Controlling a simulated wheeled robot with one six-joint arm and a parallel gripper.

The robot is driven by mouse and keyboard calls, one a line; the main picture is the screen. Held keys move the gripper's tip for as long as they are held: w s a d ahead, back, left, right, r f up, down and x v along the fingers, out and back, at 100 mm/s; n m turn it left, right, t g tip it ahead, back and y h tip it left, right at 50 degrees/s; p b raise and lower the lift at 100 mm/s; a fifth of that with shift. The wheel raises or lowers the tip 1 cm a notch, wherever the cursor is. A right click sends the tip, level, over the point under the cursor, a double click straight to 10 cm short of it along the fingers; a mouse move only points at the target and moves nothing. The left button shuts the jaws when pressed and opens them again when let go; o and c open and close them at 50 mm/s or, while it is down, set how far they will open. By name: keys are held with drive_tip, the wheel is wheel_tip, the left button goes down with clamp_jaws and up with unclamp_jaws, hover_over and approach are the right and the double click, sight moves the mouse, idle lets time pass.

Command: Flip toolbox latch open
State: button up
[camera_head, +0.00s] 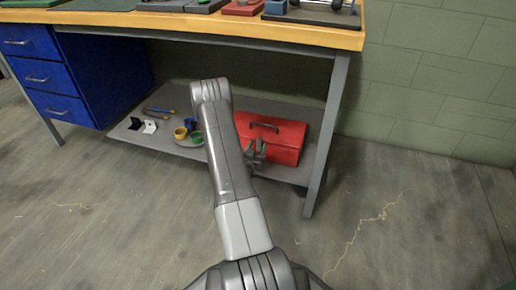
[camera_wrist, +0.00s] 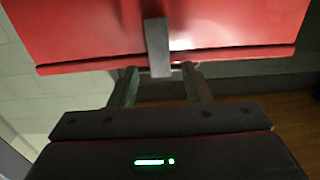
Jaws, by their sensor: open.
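The red toolbox (camera_head: 287,142) stands on the lower shelf of the workbench, its dark handle (camera_head: 263,127) on top. In the wrist view its red face (camera_wrist: 85,25) fills the top, with a ridge along its edge. A grey upright latch (camera_wrist: 158,45) crosses that ridge. My gripper (camera_wrist: 160,80) is open, with one finger on each side of the latch's end and gaps between; I cannot tell whether the fingertips touch the box. In the head view my gripper (camera_head: 257,153) is at the box's front, and the latch is hidden there.
The shelf (camera_head: 228,108) also holds yellow and green cups (camera_head: 188,132), tools, and black and white pieces left of my arm. The bench top (camera_head: 330,34) overhangs the shelf. A bench leg (camera_head: 327,140) stands right of the toolbox. Blue drawers (camera_head: 45,75) are at left.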

drive_tip(key=shift+w+d, duration=0.15)
drive_tip(key=shift+w, duration=0.5)
clamp_jaws()
